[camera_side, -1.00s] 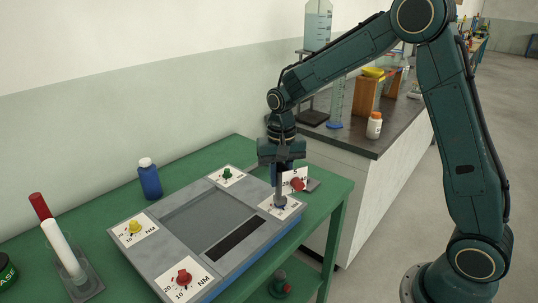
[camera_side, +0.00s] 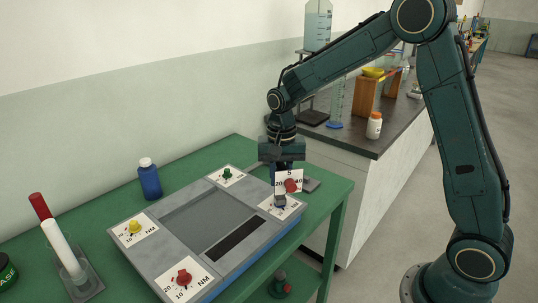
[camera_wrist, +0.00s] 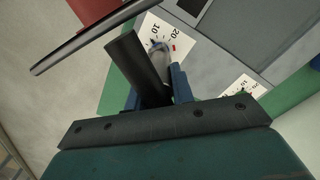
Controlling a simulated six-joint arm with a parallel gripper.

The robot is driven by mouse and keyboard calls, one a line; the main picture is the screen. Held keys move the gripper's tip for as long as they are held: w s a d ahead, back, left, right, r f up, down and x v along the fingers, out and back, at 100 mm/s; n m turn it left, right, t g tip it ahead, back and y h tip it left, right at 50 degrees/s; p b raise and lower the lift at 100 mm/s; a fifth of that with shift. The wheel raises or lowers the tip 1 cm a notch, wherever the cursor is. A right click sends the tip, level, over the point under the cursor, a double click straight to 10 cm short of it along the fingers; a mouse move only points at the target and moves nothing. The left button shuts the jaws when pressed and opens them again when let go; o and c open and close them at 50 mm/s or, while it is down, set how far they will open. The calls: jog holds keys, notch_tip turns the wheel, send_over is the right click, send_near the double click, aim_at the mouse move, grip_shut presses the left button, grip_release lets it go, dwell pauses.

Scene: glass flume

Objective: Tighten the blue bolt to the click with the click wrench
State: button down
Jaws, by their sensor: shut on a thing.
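My gripper (camera_side: 281,178) is shut on the click wrench and points down over the right corner of the grey panel (camera_side: 160,237). In the wrist view my gripper (camera_wrist: 160,82) has blue fingers on either side of the dark wrench shaft (camera_wrist: 138,68); a long grey bar crosses above it. The wrench's grey lower end (camera_side: 280,199) stands over the white dial plate (camera_side: 268,207) at that corner, which also shows in the wrist view (camera_wrist: 152,28).
Yellow (camera_side: 134,227), green (camera_side: 227,174) and red (camera_side: 183,277) bolts sit on the panel's other dial plates. A blue bottle (camera_side: 149,179) stands behind the panel. A stand with a white cylinder (camera_side: 62,247) is at left. A black-topped bench (camera_side: 345,138) lies behind the arm.

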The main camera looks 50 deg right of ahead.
jog(key=shift+r, duration=0.1)
jog(key=shift+m, duration=1.2)
jog(key=shift+m, duration=1.1)
jog(key=shift+n, duration=0.5)
jog(key=shift+r, duration=0.2)
